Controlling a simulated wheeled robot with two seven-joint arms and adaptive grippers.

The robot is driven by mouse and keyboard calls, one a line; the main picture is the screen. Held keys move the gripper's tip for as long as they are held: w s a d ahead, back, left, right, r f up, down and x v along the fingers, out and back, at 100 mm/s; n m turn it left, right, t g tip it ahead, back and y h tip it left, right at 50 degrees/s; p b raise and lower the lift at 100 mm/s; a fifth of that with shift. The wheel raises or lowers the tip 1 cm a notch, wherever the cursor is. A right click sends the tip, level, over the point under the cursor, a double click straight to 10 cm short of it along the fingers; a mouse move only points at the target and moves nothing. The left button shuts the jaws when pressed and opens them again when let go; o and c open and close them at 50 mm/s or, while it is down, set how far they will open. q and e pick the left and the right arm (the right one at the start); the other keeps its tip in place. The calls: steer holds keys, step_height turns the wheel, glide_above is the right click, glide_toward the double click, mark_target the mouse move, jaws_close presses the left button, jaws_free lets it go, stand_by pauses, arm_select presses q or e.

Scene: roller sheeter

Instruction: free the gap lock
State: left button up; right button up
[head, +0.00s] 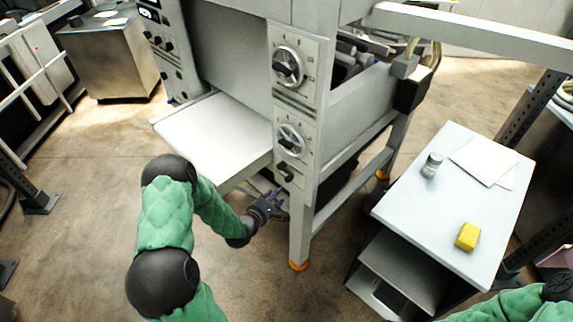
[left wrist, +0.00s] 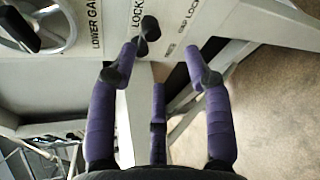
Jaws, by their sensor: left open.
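The gap lock is a small dark knob (head: 286,171) low on the machine's front panel (head: 281,103), below the lower handwheel (head: 291,139). In the left wrist view the dark lobed knob (left wrist: 149,30) sits beside printed "LOCK" lettering, just beyond the fingertips. My left gripper (head: 279,200) is just below the knob in the head view. In the left wrist view its purple fingers (left wrist: 162,70) are spread, with nothing between them. They appear apart from the knob. My right gripper is out of view.
A larger upper handwheel (head: 288,66) is above on the panel. A flat white tray (head: 215,137) juts out left of it. The machine's leg (head: 300,232) stands right of my gripper. A side table (head: 455,200) holds a yellow block (head: 467,237), a small jar (head: 432,165) and papers (head: 484,160).

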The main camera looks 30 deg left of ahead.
mark_target(287, 181)
arm_select(q)
steer(key=shift+n, duration=0.3)
steer(key=x, duration=0.7)
steer(key=r+x, duration=0.1)
steer(key=x, duration=0.2)
steer(key=shift+w+a+f+b, duration=0.1)
steer(key=shift+w+a+b, duration=0.25)
steer(key=shift+w, duration=0.05)
steer(key=shift+c, duration=0.3)
